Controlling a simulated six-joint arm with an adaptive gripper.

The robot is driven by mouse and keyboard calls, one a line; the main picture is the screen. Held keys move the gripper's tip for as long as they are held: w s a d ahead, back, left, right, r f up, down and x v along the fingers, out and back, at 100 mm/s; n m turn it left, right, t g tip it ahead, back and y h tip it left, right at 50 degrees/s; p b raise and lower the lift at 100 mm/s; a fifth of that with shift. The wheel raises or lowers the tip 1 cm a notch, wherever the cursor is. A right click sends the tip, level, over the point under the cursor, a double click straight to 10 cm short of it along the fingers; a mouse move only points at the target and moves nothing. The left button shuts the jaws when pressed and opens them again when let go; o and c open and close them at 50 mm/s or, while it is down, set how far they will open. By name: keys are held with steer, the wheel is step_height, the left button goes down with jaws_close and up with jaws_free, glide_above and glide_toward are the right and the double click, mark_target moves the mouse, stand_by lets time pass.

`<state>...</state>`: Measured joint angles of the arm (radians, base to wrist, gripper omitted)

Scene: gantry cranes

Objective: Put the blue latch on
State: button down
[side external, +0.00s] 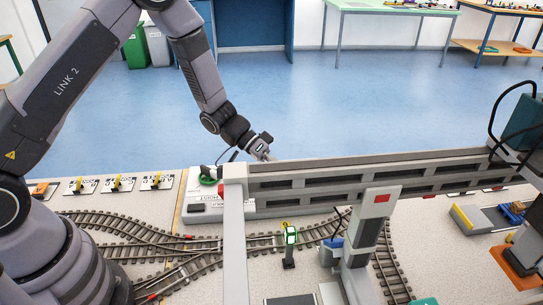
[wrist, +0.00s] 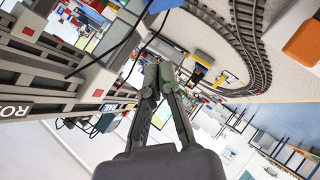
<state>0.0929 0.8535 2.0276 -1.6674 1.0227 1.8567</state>
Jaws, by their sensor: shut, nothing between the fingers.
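My gripper (side external: 266,153) is at the far side of the gantry crane's long grey beam (side external: 330,174), near its left end. In the wrist view my gripper's fingers (wrist: 158,72) meet at the tips with nothing between them. No part shows clearly enough to be named the blue latch. A small blue part (side external: 337,243) shows beside the crane's grey leg (side external: 360,250). Another blue piece (side external: 514,211) lies at the right, by a grey block with a yellow edge. I cannot tell whether either is the latch, or whether my fingers touch the crane.
Model railway tracks (side external: 150,240) run over the pale table below the beam. A small signal post with a green-lit head (side external: 291,235) stands in front of the beam. Dark cables (side external: 500,110) loop at the right.

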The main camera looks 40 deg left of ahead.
glide_toward(342, 241)
steer(key=w+d, duration=0.1)
steer(key=d, duration=0.1)
steer(key=w+d+f, duration=0.1)
steer(key=w+d, duration=0.1)
steer(key=shift+w, duration=0.2)
steer(key=shift+s+d+f, duration=0.75)
steer(key=shift+s+f, duration=0.05)
steer(key=shift+f, duration=0.2)
steer(key=shift+s+d+f, duration=0.2)
steer(key=shift+f, duration=0.05)
steer(key=shift+s+d, duration=0.3)
steer(key=shift+w+a, duration=0.15)
steer(key=shift+w+a, duration=0.45)
